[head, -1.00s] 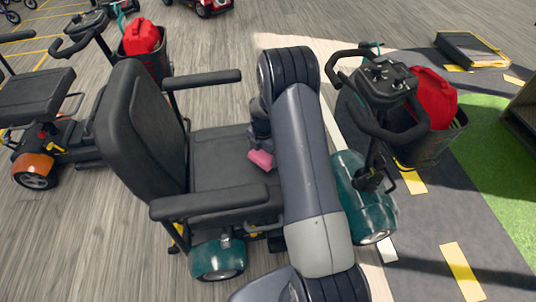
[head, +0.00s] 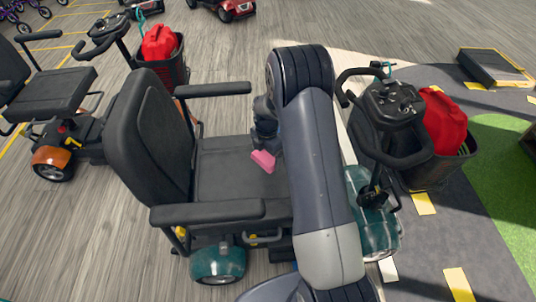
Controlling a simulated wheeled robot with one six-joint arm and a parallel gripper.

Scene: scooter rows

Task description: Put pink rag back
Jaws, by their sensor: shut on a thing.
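The pink rag (head: 263,161) shows as a small pink piece over the black seat of the teal scooter (head: 235,178). My gripper (head: 265,147) is shut on the rag, just above or at the seat; whether the rag touches the seat I cannot tell. My arm reaches across the front of the seat and hides part of the scooter between the seat and its handlebars. The fingertips are small and partly hidden in this view.
A dark low box (head: 495,68) lies far right.

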